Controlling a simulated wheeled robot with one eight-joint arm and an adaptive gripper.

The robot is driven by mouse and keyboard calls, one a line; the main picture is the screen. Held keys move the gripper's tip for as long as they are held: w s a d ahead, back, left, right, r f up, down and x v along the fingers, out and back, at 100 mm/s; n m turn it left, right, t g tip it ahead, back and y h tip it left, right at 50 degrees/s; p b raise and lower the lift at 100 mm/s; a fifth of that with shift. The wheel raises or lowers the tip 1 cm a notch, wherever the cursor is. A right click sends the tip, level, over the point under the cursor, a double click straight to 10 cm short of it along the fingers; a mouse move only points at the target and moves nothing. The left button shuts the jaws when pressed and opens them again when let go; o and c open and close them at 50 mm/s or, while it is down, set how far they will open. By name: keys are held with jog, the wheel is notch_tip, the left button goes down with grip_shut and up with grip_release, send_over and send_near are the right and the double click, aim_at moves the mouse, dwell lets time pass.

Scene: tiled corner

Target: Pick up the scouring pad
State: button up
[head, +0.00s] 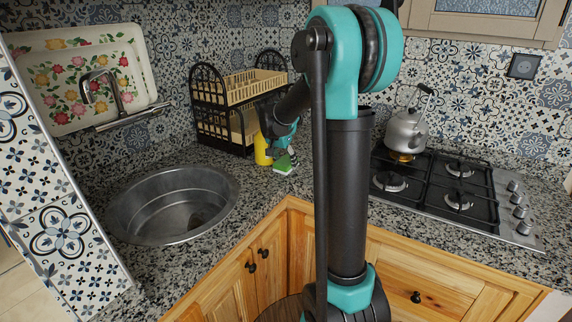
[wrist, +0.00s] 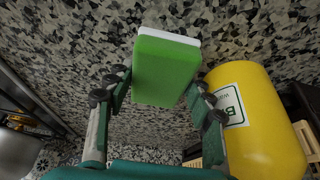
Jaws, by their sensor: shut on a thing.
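The scouring pad (head: 284,165) is a green block with a white layer. It is near the back corner of the counter, in front of the dish rack. In the wrist view the pad (wrist: 166,66) shows its green face between the two fingers. My gripper (wrist: 159,88) is shut on it, one finger at each side. In the head view my gripper (head: 284,147) is just above the pad, partly behind my arm. I cannot tell whether the pad touches the counter.
A yellow bottle (wrist: 255,115) with a label stands close beside my right finger in the wrist view. A dark dish rack (head: 228,128) is behind it. A sink (head: 172,205) lies left, a gas hob (head: 435,190) with a kettle (head: 406,132) right.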

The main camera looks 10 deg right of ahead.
aim_at(286, 160)
jog(key=shift+r, duration=0.5)
jog(key=v, duration=0.2)
jog(key=shift+s+a+r, duration=0.15)
jog(key=shift+r, duration=0.25)
jog(key=s+a, duration=1)
jog(key=shift+s+a, duration=0.3)
jog(key=shift+a, duration=0.05)
jog(key=shift+s+a, duration=0.6)
jog(key=shift+s, duration=0.05)
jog(key=shift+o, duration=1.3)
jog(key=c, duration=0.3)
